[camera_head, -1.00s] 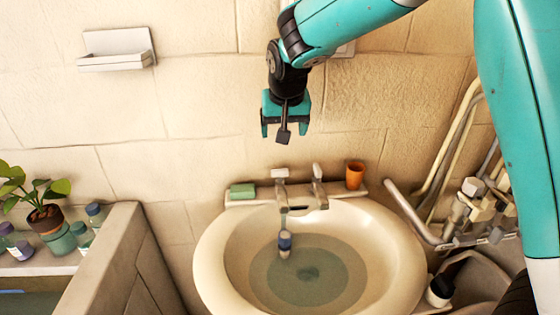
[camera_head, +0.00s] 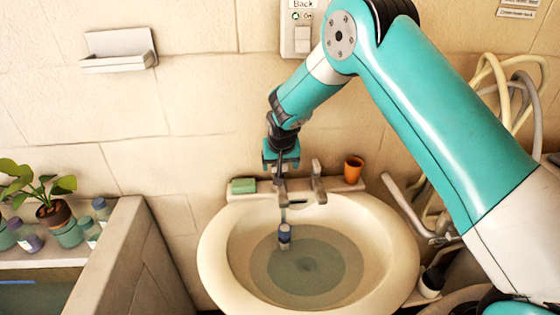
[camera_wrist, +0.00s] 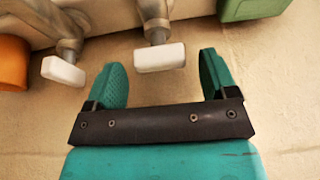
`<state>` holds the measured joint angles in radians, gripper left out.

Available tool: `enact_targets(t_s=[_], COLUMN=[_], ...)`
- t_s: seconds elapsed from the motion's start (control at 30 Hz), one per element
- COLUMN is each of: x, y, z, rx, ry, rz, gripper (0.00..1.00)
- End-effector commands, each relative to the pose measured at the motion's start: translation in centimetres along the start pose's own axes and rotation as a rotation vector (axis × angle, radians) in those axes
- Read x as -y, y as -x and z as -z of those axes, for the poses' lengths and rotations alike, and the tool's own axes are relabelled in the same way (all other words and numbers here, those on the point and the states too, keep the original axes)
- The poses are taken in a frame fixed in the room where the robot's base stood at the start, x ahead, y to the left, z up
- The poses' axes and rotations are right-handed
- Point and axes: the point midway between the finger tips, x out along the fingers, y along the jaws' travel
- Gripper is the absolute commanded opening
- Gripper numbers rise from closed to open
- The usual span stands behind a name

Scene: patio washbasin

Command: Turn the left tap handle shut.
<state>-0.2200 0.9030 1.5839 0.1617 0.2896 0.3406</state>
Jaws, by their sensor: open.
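The left tap (camera_head: 281,191) stands at the back rim of the washbasin (camera_head: 212,250). In the head view my gripper (camera_head: 281,165) is just above it and hides most of its handle. In the wrist view the white left tap handle (camera_wrist: 160,57) lies between the fingertips of my gripper (camera_wrist: 162,74), with gaps on both sides. The gripper is open and I see no contact. The right tap (camera_head: 317,183) stands beside the left one; its white handle (camera_wrist: 63,71) is outside the left finger in the wrist view. A spout with a dark blue end hangs over the water.
A green block (camera_head: 243,186) sits on the ledge left of the taps, an orange cup (camera_head: 353,168) to the right. Pipes and hoses (camera_head: 520,90) run along the right wall. A plant (camera_head: 45,195) and bottles stand on the left shelf.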

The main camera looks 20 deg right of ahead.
Motion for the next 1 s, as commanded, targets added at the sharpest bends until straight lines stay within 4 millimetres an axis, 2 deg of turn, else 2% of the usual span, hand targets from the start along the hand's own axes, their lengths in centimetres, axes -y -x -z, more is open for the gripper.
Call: enact_targets(t_s=[0.37, 0.47, 0.6, 1.0], x=[0.0, 0.01, 0.01, 0.11], y=[-0.76, -0.75, -0.74, -0.88], z=[0.02, 0.01, 0.01, -0.09], rx=[-0.001, -0.001, -0.001, -0.001], ry=[0.0, 0.0, 0.0, -0.06], rz=[0.001, 0.0, 0.0, -0.025], gripper=[0.79, 0.6, 0.29, 0.29])
